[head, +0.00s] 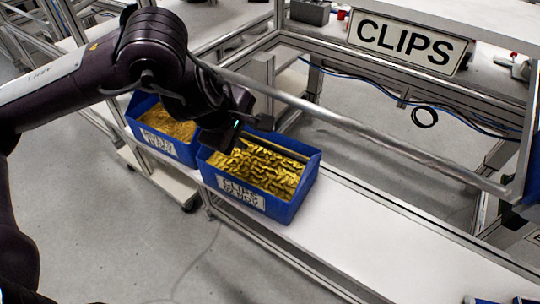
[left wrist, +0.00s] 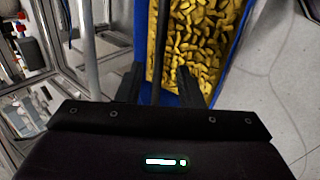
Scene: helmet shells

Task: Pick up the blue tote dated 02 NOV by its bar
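Two blue totes filled with brass-coloured clips stand side by side on the white shelf. The right tote (head: 303,183) has a white label reading CLIPS with a blurred date line; a dark thin bar (head: 272,147) spans its top. The left tote (head: 190,152) also has a label whose date I cannot read. My left gripper (head: 254,126) is over the back left part of the right tote. In the left wrist view the fingers (left wrist: 159,84) are apart, with the thin bar (left wrist: 162,45) running between them; contact is not visible. My right gripper is not in view.
A metal rail (head: 370,130) runs diagonally just behind the right tote. A CLIPS sign (head: 407,42) hangs from the upper shelf. The white shelf (head: 370,235) is clear to the right of the totes. Parts of other blue boxes show at the lower right.

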